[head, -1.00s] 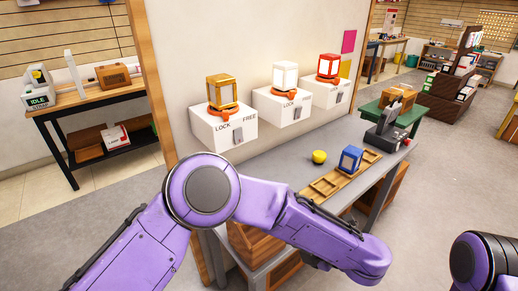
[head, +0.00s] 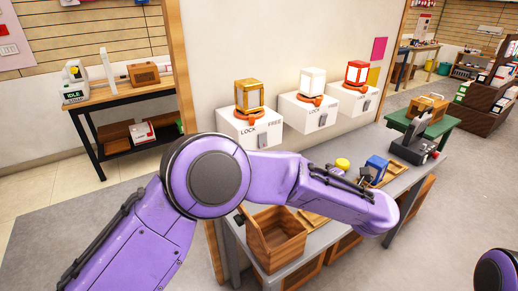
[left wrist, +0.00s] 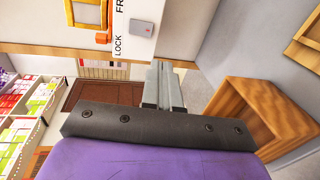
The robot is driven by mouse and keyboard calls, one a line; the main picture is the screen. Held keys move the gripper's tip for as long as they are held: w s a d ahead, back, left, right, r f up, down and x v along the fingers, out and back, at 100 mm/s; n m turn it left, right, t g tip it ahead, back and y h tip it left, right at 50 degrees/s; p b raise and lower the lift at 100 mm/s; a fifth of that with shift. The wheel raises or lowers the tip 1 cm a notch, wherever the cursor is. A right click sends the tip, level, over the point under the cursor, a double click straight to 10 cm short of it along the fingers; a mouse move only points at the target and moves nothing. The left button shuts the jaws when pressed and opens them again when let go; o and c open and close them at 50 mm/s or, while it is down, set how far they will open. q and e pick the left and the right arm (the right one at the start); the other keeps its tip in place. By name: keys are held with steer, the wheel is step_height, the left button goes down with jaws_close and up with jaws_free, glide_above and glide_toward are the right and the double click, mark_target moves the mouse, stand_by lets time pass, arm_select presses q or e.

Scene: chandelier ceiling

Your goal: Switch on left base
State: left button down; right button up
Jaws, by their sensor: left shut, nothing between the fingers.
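The left base (head: 249,127) is a white wall box marked LOCK and FREE, with an orange lantern (head: 249,95) on top. Its small grey switch (head: 262,140) is on the front face, just above my left arm. In the left wrist view the left base (left wrist: 118,72) is at the top, with the grey switch (left wrist: 141,28) and part of the lantern (left wrist: 88,12). My left gripper (left wrist: 163,72) is shut and empty, apart from the switch in the picture. I cannot make it out in the head view. My right gripper is out of view.
Two more white bases, with a white lantern (head: 312,81) and a red lantern (head: 356,73), stand to the right. An open wooden box (head: 278,241) is near the table's left end.

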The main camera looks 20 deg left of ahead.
arm_select(q)
steer(key=shift+w+a+r+m+y, duration=0.25)
steer(key=shift+a+r+m+y, duration=0.05)
steer(key=shift+a+r, duration=0.3)
steer(key=p, duration=0.5)
glide_toward(264, 145)
steer(key=x, duration=0.6)
steer(key=shift+f, duration=0.1)
steer(key=shift+w+a+f, duration=0.15)
steer(key=shift+w+a, duration=0.05)
steer(key=shift+a, duration=0.2)
